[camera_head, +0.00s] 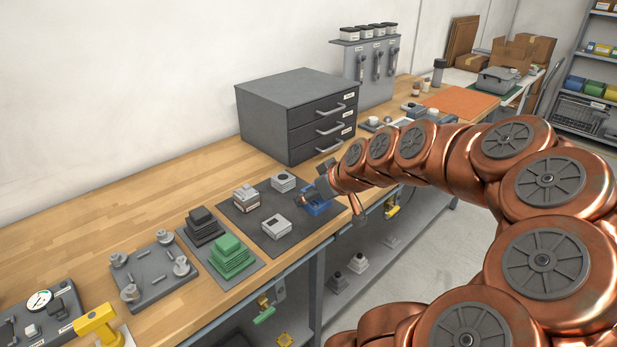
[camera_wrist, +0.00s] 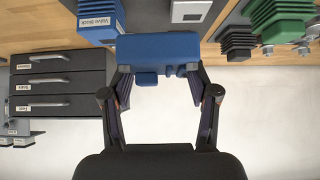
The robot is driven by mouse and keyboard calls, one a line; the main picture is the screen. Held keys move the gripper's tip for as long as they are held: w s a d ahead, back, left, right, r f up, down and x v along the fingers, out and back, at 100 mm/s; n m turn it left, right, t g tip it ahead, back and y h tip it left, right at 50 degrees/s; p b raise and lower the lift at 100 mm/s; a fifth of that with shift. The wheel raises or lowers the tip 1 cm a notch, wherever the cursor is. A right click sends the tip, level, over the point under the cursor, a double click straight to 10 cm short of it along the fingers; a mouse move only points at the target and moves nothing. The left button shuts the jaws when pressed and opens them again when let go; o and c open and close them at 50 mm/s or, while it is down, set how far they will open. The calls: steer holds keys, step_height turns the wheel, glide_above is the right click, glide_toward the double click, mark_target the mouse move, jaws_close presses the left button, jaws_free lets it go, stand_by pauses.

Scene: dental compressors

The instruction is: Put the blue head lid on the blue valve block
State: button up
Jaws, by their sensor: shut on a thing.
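My gripper (camera_wrist: 158,95) is shut on the blue head lid (camera_wrist: 158,48), which spans the space between its two fingertips in the wrist view. The blue valve block (camera_wrist: 97,20), with a white label, is beside the lid at the upper left of that view. The lid's edge overlaps the block's in the picture; I cannot tell whether they touch. In the head view my gripper (camera_head: 325,187) is over the right part of the dark mat, by a blue shape (camera_head: 319,208). It partly hides that shape, and I cannot separate lid from block there.
Grey-white blocks (camera_head: 277,226) stand on the dark mat (camera_head: 257,212). A grey drawer cabinet (camera_head: 297,112) stands close behind. Green (camera_head: 231,256) and dark (camera_head: 203,225) stepped pieces are to the left. The bench's front edge is close on the right. Bare wood lies along the wall.

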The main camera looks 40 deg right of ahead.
steer(key=w+d+p, duration=0.1)
steer(key=w+d, duration=0.2)
steer(key=w+d+p, duration=0.1)
steer(key=w+d, duration=0.2)
steer(key=w+d+f+p, duration=0.1)
steer(key=w+d+p, duration=0.1)
steer(key=w+d, duration=0.1)
steer(key=shift+d+f, duration=0.1)
steer(key=shift+d, duration=0.15)
steer(key=shift+a+f+p, duration=0.1)
steer(key=shift+f+p, duration=0.65)
steer(key=shift+f, duration=1)
steer(key=shift+f+b, duration=0.2)
steer(key=shift+b, duration=0.1)
steer(key=o, duration=1.3)
steer(key=shift+c, duration=0.2)
steer(key=shift+r, duration=0.15)
